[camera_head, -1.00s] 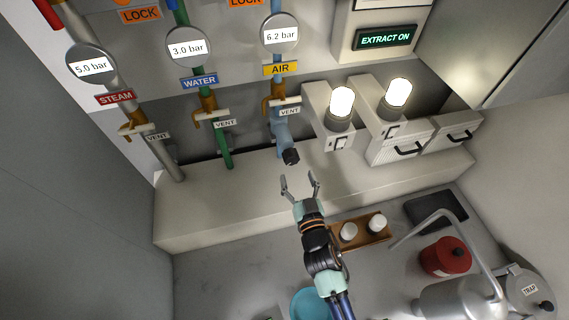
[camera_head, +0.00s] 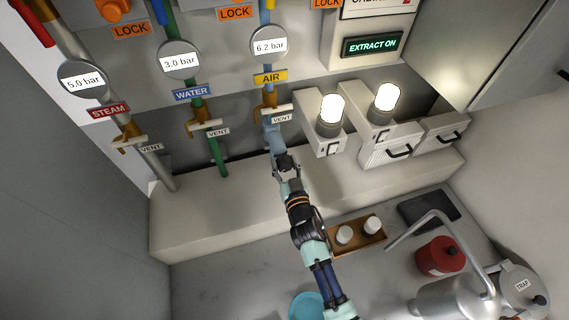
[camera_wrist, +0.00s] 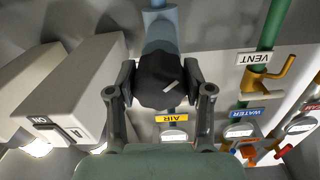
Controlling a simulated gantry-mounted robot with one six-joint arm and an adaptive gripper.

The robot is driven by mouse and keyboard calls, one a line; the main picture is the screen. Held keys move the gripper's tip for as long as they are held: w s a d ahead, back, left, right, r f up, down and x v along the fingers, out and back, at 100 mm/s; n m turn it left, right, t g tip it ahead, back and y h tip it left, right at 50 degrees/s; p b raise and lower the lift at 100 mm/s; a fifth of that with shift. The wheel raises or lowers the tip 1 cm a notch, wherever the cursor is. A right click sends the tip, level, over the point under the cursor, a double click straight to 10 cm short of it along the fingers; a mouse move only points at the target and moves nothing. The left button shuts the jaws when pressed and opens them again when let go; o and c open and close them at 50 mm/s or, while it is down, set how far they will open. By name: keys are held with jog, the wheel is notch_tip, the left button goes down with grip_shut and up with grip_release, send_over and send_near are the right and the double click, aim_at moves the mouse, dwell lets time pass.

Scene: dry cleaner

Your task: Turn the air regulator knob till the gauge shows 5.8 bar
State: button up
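The air gauge (camera_head: 269,46) reads 6.2 bar in the head view, above the yellow AIR label (camera_head: 271,78). Below it, the blue air line runs down to the regulator body (camera_head: 275,140), with the black air regulator knob (camera_head: 284,162) at its lower end. In the wrist view the dark knob (camera_wrist: 160,80), with a pale mark on its face, sits between my two fingers. My gripper (camera_head: 287,170) is around the knob, a finger on each side. The pads look very close to the knob's sides; I cannot tell whether they press on it.
The steam gauge (camera_head: 83,79) reads 5.0 bar and the water gauge (camera_head: 179,61) 3.0 bar. White boxes with lit lamps (camera_head: 332,108) stand right of the air line. A brown tray (camera_head: 357,247) with white jars lies on the counter below.

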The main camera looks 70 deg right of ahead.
jog(key=c, duration=0.5)
jog(key=shift+c, duration=0.2)
jog(key=shift+n, duration=0.3)
jog(key=n, duration=0.3)
jog(key=shift+n, duration=1.7)
jog(key=o, duration=1.2)
jog(key=shift+c, duration=0.2)
